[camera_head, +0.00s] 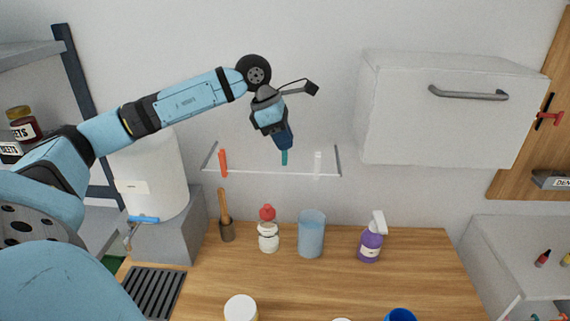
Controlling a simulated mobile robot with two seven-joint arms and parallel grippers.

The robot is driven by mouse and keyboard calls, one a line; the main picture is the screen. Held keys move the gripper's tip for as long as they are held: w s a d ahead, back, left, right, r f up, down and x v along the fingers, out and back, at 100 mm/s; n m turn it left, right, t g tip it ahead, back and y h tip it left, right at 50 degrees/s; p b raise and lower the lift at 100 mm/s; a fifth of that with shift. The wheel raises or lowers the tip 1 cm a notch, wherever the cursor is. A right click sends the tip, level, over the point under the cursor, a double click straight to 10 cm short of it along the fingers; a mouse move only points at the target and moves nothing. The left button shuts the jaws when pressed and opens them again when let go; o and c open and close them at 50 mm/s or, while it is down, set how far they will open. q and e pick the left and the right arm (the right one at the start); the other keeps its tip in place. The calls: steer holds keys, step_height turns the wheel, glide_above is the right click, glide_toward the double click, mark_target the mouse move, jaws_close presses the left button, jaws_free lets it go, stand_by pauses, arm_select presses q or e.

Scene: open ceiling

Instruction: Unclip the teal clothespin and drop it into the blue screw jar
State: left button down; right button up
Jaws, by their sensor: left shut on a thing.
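The teal clothespin (284,158) hangs down from my left gripper (284,150), which is shut on its upper part. Its lower end shows a little above the white clothesline (255,174), with a small gap in the picture. A blue round thing (402,315), perhaps the blue screw jar, is cut off by the bottom edge of the head view, right of centre on the wooden counter. Whether it has a lid cannot be told. My right gripper is not in view.
An orange clothespin (223,163) and a white one (317,164) stay on the line. On the counter (280,285) stand a red-capped bottle (268,232), a light blue tumbler (311,236), a purple spray bottle (371,240) and a white-lidded jar (240,309). A wall cabinet (440,115) juts out right.

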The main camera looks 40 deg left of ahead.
arm_select(q)
steer(key=v, duration=0.1)
steer(key=p+v, duration=0.1)
steer(key=v, duration=0.1)
steer(key=p+v, duration=0.1)
steer(key=v, duration=0.1)
steer(key=shift+w+d+r, duration=0.15)
steer(key=shift+w+d, duration=0.15)
steer(key=shift+d, duration=0.1)
stand_by(0.3)
